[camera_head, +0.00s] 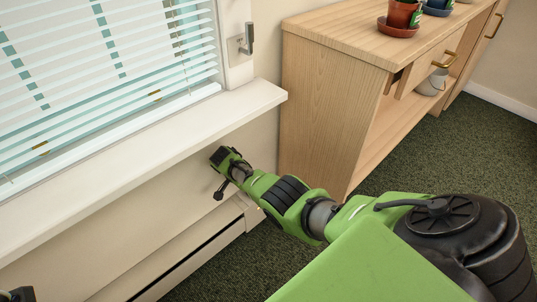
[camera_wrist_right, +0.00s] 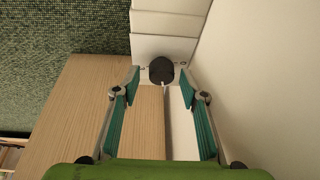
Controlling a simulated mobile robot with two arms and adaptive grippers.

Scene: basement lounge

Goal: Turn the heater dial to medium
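The heater (camera_head: 190,262) is a long, low white unit along the wall under the window sill. Its dial (camera_wrist_right: 161,69) is a round black knob with a small white mark on its lower edge in the right wrist view. The dial is hidden in the head view. My right gripper (camera_wrist_right: 160,86) is open, with the dial in line between its teal fingertips; I cannot tell if they touch it. In the head view my right arm reaches to the wall below the sill, and the fingers are hidden.
A wooden cabinet (camera_head: 330,105) stands close to the right of my right gripper, with potted plants (camera_head: 403,14) on top and a white pot (camera_head: 433,83) on its shelf. The window sill (camera_head: 150,143) juts out above the heater. Dark green carpet (camera_head: 440,155) is clear in front of the cabinet.

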